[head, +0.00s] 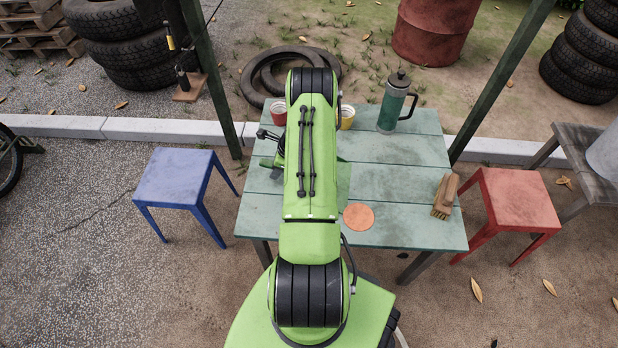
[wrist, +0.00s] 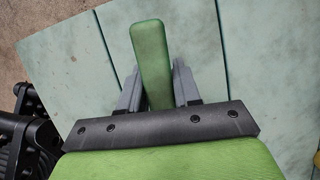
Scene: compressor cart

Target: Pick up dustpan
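The green dustpan shows in the wrist view as a long green handle (wrist: 152,65) that stands out between the two grey fingers of my gripper (wrist: 158,85). The fingers lie close against both sides of the handle and look shut on it. The pan part is not clear in the wrist view. In the head view my arm covers most of the dustpan and my gripper; a small dark green piece (head: 266,162) shows left of the arm. I cannot tell whether the dustpan still touches the table.
The pale green table (head: 400,185) holds a green French press (head: 393,104), a red cup (head: 279,113), a yellow cup (head: 347,117), an orange disc (head: 358,216) and a wooden brush (head: 445,196). A blue stool (head: 173,178) stands left, a red stool (head: 517,200) right.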

